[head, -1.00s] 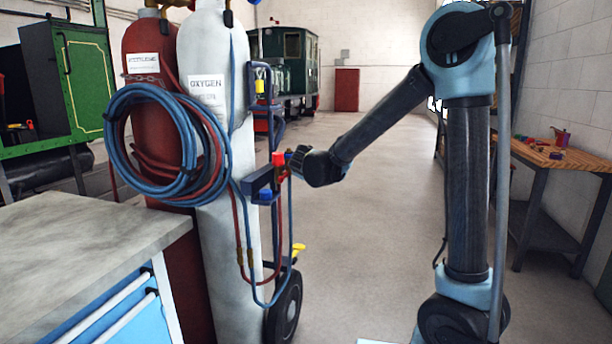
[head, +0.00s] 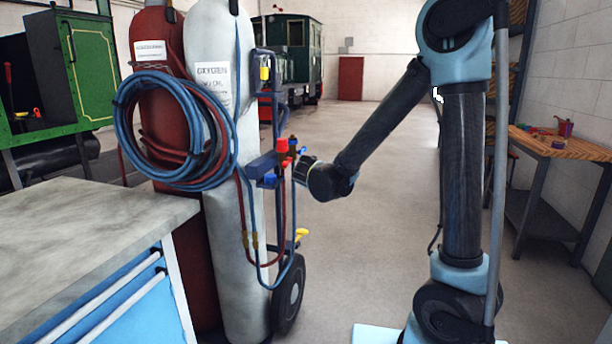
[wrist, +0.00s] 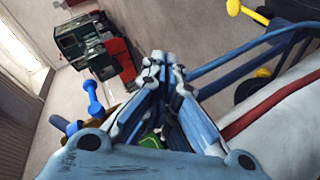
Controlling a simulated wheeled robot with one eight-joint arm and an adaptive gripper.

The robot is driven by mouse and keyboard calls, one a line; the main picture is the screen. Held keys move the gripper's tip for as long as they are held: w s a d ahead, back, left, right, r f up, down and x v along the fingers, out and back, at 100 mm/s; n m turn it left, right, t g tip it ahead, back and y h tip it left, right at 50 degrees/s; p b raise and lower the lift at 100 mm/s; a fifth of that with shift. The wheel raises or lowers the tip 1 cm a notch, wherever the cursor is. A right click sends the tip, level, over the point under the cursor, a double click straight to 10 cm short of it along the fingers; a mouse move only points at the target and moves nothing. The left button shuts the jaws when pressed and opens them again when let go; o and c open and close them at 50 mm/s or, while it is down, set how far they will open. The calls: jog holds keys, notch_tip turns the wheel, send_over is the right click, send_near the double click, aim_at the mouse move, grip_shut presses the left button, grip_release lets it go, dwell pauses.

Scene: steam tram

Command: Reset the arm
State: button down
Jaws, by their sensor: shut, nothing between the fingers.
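My arm rises at the right of the head view, and its forearm slopes down and left towards the gas cylinder trolley. The wrist end (head: 325,182) is close to the trolley's blue bracket with red and blue fittings in the picture; I cannot tell whether they touch. My gripper (wrist: 166,65) shows in the wrist view with its fingers together and nothing between them. In the head view the fingers cannot be made out.
A red cylinder (head: 160,100) and a white oxygen cylinder (head: 225,130) with coiled hoses stand on the trolley at left. A grey-topped workbench (head: 80,225) is at front left, a wooden bench (head: 560,145) at right. A locomotive (head: 295,60) stands behind. The floor between is clear.

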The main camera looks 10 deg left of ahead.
jog(key=s+d+m+g+h, duration=0.2)
jog(key=s+d+m, duration=0.2)
jog(key=d, duration=1)
jog(key=s+d+m+g+h, duration=0.2)
jog(key=s+d+m+h, duration=0.1)
jog(key=d, duration=1.2)
jog(key=s+d+f+m+g, duration=0.45)
jog(key=s+d, duration=0.55)
jog(key=s, duration=0.3)
jog(key=s+d+f+m+g+y, duration=0.1)
jog(key=s+f, duration=0.1)
jog(key=s, duration=0.4)
jog(key=s+f+m+g+y, duration=0.1)
jog(key=s+f, duration=0.2)
jog(key=s, duration=0.4)
jog(key=shift+d+f+m, duration=0.2)
jog(key=shift+d+m, duration=0.15)
